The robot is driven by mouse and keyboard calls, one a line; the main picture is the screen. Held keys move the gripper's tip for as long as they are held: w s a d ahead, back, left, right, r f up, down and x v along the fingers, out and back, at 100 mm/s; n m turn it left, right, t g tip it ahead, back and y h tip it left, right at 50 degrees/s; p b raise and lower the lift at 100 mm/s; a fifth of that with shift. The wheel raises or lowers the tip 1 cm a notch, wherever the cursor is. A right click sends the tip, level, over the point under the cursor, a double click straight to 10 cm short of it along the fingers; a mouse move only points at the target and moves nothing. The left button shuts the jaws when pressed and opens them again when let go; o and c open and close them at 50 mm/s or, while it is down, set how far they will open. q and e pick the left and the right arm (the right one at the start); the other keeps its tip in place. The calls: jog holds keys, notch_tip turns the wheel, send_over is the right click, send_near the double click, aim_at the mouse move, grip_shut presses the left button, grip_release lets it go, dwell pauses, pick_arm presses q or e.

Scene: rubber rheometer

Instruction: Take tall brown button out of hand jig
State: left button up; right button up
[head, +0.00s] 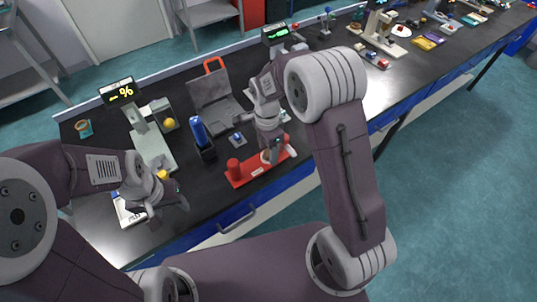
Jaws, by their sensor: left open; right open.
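A red base (240,180), which looks like the hand jig, lies near the table's front edge with a red cylinder (233,166) standing on its left end. My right gripper (273,156) is open, pointing down over the right half of the jig. A small pale brown bit shows beside its fingers; it may be the tall brown button, but the fingers hide most of it and I cannot tell whether they touch it. My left gripper (170,207) is open at the front left, apart from the jig, over a white flat item.
A scale with a yellow display (122,92) stands at the left. A blue bottle-like item (197,130) in a dark holder and a grey case with an orange handle (212,92) stand behind the jig. A small blue item (238,138) lies close behind it.

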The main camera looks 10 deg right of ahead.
grip_shut()
notch_tip(320, 180, up, 10)
jog(key=shift+p, duration=0.4)
